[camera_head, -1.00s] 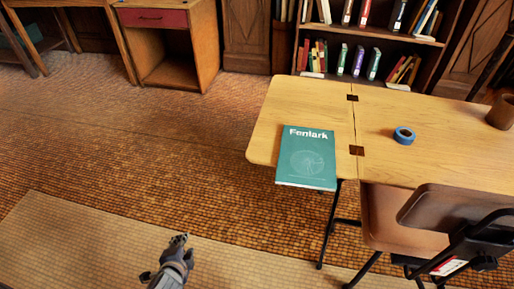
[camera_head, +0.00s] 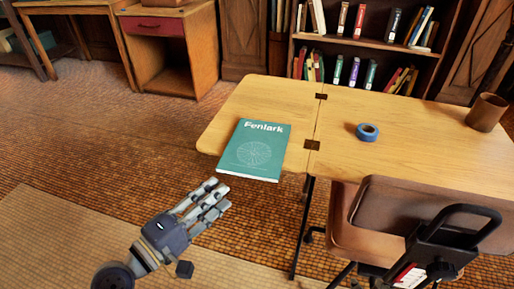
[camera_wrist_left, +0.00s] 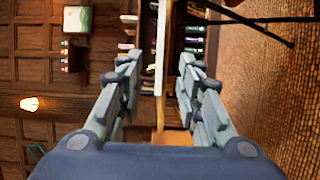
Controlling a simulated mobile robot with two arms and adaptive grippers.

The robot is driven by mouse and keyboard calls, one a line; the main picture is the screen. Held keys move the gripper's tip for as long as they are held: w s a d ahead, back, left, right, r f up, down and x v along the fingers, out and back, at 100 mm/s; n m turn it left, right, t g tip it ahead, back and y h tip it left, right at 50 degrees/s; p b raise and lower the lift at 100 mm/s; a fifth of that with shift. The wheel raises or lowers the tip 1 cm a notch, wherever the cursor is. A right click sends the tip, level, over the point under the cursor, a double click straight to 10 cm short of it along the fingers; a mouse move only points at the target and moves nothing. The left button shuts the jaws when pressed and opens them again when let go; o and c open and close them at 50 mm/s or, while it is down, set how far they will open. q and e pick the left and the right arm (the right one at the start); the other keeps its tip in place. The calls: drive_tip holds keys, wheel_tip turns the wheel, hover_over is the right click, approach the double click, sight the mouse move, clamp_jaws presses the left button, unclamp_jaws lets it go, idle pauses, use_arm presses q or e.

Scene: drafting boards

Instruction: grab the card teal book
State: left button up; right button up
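The teal book (camera_head: 253,151), titled "Fenlark", lies flat at the left front corner of the wooden table (camera_head: 262,98), its front edge sticking out past the table edge. My left gripper (camera_head: 212,194) is just in front of and below the book's front left corner in the head view. Its fingers are open and empty. In the left wrist view the book (camera_wrist_left: 161,45) shows edge-on as a pale upright strip between the two open fingers (camera_wrist_left: 158,70), ahead of them. My right gripper is not in view.
A blue tape roll (camera_head: 367,132) and a brown cup (camera_head: 486,112) stand on the table. A brown chair (camera_head: 385,215) is at its front right. A bookshelf (camera_head: 375,42) stands behind. The floor left of the table is clear.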

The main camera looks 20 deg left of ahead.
sight(240, 175)
use_arm(q)
drive_tip(key=p+x, duration=0.1)
drive_tip(key=x, duration=0.4)
drive_tip(key=shift+w+d+p, duration=0.1)
drive_tip(key=shift+w+p, duration=0.05)
drive_tip(key=shift+p, duration=0.15)
drive_tip(key=shift+x, duration=2.6)
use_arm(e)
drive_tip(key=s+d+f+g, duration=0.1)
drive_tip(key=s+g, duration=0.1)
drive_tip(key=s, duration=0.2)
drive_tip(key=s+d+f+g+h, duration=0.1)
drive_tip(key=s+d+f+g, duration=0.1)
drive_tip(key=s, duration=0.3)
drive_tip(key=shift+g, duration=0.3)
use_arm(q)
clamp_jaws()
